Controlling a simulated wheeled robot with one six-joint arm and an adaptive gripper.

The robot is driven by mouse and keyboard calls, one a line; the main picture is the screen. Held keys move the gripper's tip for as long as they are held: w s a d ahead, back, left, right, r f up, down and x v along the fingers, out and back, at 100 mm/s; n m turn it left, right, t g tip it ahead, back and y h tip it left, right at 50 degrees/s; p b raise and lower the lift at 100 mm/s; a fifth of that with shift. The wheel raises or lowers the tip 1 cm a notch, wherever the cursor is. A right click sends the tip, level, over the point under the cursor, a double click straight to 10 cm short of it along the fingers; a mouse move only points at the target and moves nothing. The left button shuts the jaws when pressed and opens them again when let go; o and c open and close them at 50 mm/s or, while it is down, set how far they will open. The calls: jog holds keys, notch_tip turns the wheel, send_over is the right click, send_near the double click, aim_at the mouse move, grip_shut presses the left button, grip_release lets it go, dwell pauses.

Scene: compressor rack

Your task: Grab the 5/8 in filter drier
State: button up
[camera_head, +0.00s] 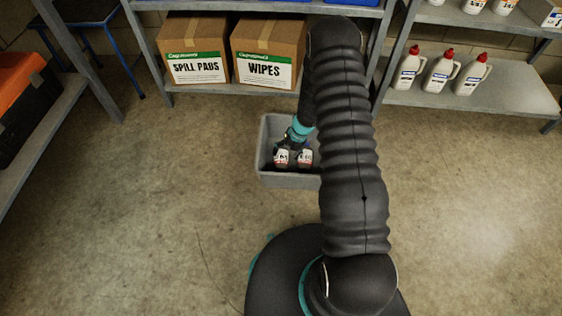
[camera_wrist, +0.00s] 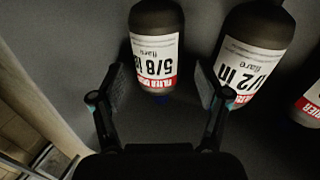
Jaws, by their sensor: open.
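The 5/8 in filter drier (camera_wrist: 156,45) is a dark cylinder with a white and red label, upside down in the wrist view. Its lower end shows between the fingers of my gripper (camera_wrist: 161,88). The gripper is open, with one pad to either side of the drier, and a gap shows on each side. In the head view my gripper (camera_head: 293,143) is down in a grey bin (camera_head: 288,181), over labelled cylinders whose print is too small to read surely.
A 1/2 in drier (camera_wrist: 254,50) lies just right of the right finger. Part of another drier (camera_wrist: 310,100) shows at the right edge. Shelves with a spill pads box (camera_head: 195,68), a wipes box (camera_head: 265,70) and white bottles (camera_head: 438,72) stand behind. The floor left of the bin is clear.

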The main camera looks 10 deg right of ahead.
aim_at(284, 159)
jog(key=shift+s+a+b+x, duration=0.1)
jog(key=shift+s+b+x, duration=0.15)
jog(key=shift+x, duration=0.65)
jog(key=shift+s+a+b+x, duration=0.15)
jog(key=shift+b+x, duration=0.15)
jog(key=shift+x, duration=0.6)
jog(key=shift+s+d+b+x, duration=0.1)
jog(key=shift+s+b+x, duration=0.15)
jog(key=shift+x, duration=0.65)
